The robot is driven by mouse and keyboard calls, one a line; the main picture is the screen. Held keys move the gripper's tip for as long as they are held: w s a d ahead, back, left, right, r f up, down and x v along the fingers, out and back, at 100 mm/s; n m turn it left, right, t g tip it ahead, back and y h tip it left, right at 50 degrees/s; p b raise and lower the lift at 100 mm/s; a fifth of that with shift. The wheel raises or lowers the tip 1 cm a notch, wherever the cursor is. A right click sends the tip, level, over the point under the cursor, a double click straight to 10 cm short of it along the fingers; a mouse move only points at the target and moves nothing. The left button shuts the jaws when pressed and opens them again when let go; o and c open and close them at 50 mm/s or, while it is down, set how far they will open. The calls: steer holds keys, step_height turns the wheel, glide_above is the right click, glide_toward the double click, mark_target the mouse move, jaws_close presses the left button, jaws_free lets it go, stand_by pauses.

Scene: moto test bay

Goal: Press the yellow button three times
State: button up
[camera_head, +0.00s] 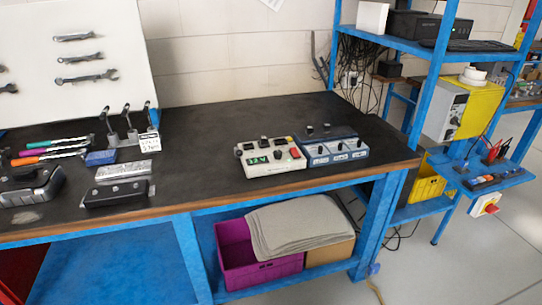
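A cream control box (270,154) stands on the dark bench top, right of the middle. It has a green lit display, a red button (295,152) near its front right, and small dark knobs. A small yellow button (289,139) shows at its back right corner; its exact shape is too small to tell. A blue and white box (336,150) with several dark knobs stands right beside it.
The dark bench top (205,115) is clear left of the control box. Tools, screwdrivers and a black block (117,194) lie at the left. A tool board (75,50) with wrenches stands behind them. A blue shelf frame (430,90) rises at the right.

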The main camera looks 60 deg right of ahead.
jaws_close()
stand_by(1.4)
